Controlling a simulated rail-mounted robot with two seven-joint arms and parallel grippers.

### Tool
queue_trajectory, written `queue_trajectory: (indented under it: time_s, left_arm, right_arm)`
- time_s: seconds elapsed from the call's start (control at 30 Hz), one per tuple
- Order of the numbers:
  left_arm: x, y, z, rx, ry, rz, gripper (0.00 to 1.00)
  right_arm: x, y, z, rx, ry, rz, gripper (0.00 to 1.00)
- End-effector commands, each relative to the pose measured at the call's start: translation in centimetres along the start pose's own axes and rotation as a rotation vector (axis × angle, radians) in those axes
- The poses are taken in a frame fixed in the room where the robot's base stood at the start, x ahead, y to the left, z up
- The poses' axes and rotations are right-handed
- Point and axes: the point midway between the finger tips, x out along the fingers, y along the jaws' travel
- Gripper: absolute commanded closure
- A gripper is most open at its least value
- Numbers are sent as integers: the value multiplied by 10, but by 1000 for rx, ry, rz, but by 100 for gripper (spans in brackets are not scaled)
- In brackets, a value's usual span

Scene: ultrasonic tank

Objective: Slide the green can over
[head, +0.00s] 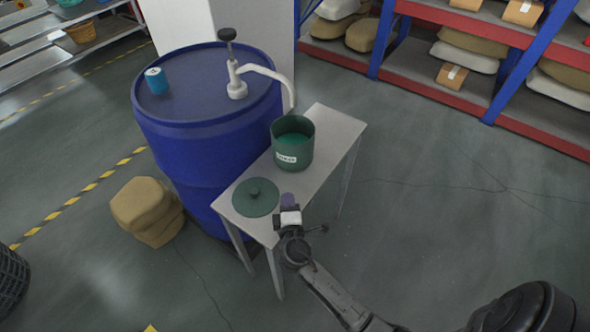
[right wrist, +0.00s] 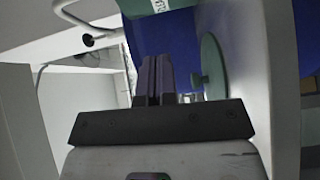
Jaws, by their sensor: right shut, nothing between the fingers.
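The green can (head: 292,146) stands upright and open on the far part of a narrow table, with a white label on its front and green content inside. Part of it shows at the top of the right wrist view (right wrist: 148,8). Its round green lid (head: 255,197) with a knob lies on the near part of the table; it also shows in the right wrist view (right wrist: 213,68). My right gripper (head: 288,200) is at the table's near right edge, beside the lid and apart from the can. Its fingers are shut and empty (right wrist: 154,80). My left gripper is not in view.
The narrow table (head: 335,128) stands against a blue drum (head: 200,130) with a hand pump (head: 236,80) and a blue cylinder (head: 156,80) on top. The pump's white spout reaches down beside the can. Brown sacks (head: 148,210) lie left. Floor right of the table is clear.

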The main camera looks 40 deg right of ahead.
Motion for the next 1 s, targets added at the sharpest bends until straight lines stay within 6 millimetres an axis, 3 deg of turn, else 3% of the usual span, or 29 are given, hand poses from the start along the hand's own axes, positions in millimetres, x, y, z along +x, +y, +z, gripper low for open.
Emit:
queue_trajectory:
  time_s: [0.27, 0.73, 1.0]
  left_arm:
    - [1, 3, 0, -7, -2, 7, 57]
    - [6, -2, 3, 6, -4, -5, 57]
    - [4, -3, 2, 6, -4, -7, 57]
  right_arm:
    - [16, 2, -9, -43, 48, 14, 100]
    - [101, 3, -12, -40, 45, 12, 100]
    - [123, 4, 9, -39, 45, 11, 100]
